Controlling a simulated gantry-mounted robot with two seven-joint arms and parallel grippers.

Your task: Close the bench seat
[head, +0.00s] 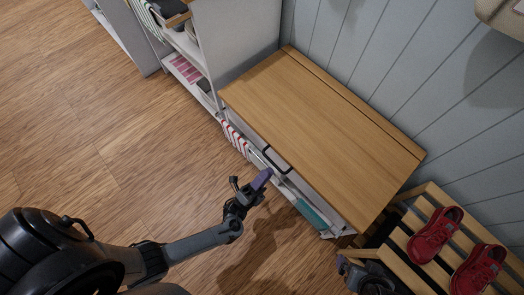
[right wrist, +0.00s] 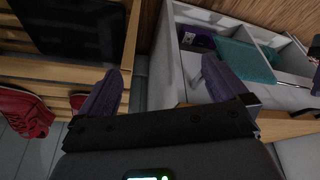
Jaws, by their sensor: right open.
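The bench seat (head: 320,125) is a wooden lid with a seam along its back. Its front edge stands apart from the white box below, and the inside shows through the gap. A teal item (head: 311,214) is inside; the right wrist view shows it in white compartments (right wrist: 168,75). My left gripper (head: 255,186), with a purple fingertip, is in front of the bench, left of the gap; its opening is unclear. My right gripper (right wrist: 158,88) is open and empty beside the bench's near right end; its head-view image (head: 346,268) is partly cut off.
A slatted wooden shoe rack (head: 410,232) with red shoes (head: 437,235) stands close to the bench's right end. White shelving (head: 235,40) adjoins its left end. A panelled wall (head: 420,65) is behind. Open wooden floor (head: 110,140) lies in front.

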